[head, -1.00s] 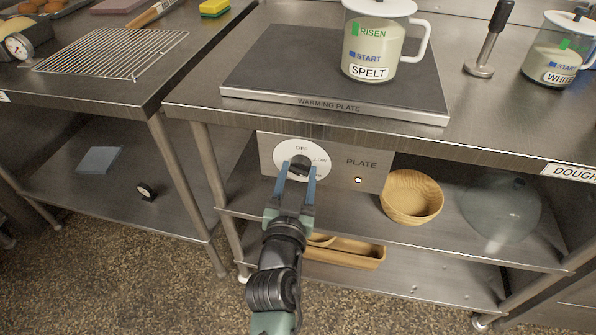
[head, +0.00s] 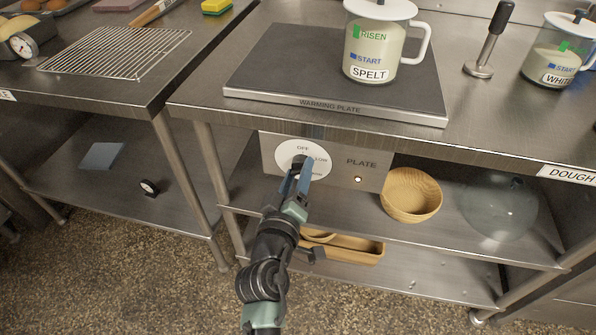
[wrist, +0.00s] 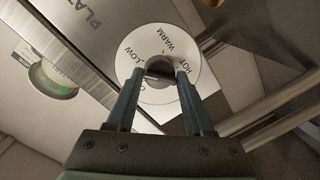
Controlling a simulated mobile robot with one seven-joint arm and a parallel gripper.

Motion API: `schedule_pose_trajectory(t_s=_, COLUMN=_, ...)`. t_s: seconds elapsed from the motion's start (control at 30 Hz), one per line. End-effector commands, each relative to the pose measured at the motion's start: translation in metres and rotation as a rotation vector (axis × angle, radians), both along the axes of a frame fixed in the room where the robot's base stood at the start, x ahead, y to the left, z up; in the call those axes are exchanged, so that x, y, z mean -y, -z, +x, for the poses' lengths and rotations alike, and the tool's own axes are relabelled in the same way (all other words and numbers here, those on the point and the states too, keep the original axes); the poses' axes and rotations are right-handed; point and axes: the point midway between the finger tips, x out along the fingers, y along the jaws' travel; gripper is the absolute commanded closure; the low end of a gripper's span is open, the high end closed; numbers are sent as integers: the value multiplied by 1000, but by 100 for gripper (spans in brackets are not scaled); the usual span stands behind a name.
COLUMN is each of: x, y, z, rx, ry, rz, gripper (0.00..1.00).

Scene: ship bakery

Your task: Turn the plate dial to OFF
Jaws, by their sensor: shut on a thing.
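The plate dial is a round white disc (head: 286,149) with a dark knob at its centre, on a grey panel marked PLATE (head: 361,163) under the counter edge. OFF shows at the top of the disc and LOW at the right. The wrist view shows the disc (wrist: 150,38) with LOW, WARM and HOT, and part of a letter at lower left. My gripper (head: 299,167) is shut on the dial knob (wrist: 158,64), one blue finger on each side. The fingers partly hide the knob, and I cannot tell where its pointer stands.
A small light (head: 358,180) glows on the panel. Above, a SPELT jar (head: 369,72) stands on the warming plate (head: 270,78). A wooden bowl (head: 411,195) and glass bowl (head: 499,208) sit on the shelf to the right. A table leg (head: 222,190) stands at left.

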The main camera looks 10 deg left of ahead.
Motion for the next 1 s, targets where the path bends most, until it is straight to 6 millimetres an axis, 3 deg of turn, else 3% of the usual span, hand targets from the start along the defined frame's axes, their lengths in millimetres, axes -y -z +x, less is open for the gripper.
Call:
schedule_pose_trajectory(t_s=0.6, x=1, y=0, z=0, rx=-3, ry=6, rz=-581, gripper=100)
schedule_pose_trajectory(t_s=1.0, x=0, y=1, z=1, rx=-2, ry=6, rz=-856, gripper=100)
